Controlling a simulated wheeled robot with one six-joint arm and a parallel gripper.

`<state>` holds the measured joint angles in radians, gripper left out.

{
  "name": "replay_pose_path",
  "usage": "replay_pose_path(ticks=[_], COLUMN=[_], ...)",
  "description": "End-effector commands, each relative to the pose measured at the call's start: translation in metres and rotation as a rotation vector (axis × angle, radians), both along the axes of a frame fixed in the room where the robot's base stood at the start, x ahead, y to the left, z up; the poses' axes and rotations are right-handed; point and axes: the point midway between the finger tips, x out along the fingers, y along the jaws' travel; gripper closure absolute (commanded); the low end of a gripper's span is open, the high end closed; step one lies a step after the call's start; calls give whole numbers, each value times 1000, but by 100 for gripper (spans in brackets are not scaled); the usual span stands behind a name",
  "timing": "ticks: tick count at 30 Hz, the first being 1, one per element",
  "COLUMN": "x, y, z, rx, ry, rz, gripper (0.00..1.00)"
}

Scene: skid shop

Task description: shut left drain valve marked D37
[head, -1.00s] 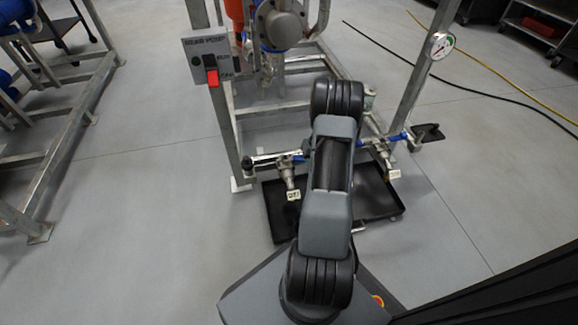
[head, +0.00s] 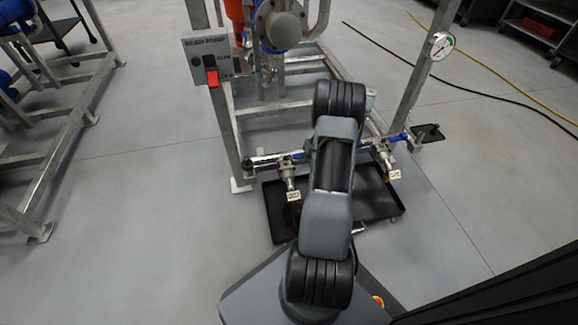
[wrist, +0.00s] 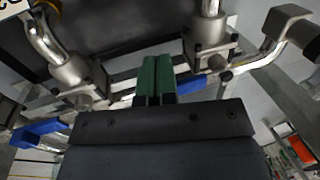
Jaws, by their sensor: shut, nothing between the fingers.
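The left drain valve (head: 289,177) hangs from the low pipe in the head view, with a small pale tag (head: 293,196) too small to read surely. Its blue lever (head: 297,156) lies roughly along the pipe. A similar right valve (head: 385,158) has its own tag (head: 394,174) and blue lever (head: 398,137). My gripper (wrist: 156,75) shows green fingers, shut and empty, in the wrist view; my arm hides it in the head view. One valve body (wrist: 80,75) is left of the fingers, another (wrist: 212,50) right. Blue levers show at left (wrist: 40,131) and just right of the fingers (wrist: 190,83); contact is unclear.
A black drip tray (head: 268,215) lies under the valves. Metal frame posts (head: 229,130) stand around them, with a switch panel (head: 208,62) at left and a gauge (head: 438,45) at right. The floor left of the tray is clear.

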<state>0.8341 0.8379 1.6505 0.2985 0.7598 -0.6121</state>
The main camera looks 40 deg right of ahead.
Motion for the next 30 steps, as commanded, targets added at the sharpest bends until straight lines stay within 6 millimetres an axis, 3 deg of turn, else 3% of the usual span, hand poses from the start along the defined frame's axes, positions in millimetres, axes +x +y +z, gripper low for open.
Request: replay_pose_path(ticks=[8, 24, 30], x=[-2, -2, -2], y=[1, 0, 1], z=[11, 66, 70], rx=[-1, -1, 0], ry=[0, 0, 0], rz=[0, 0, -1], gripper=[100, 100, 100])
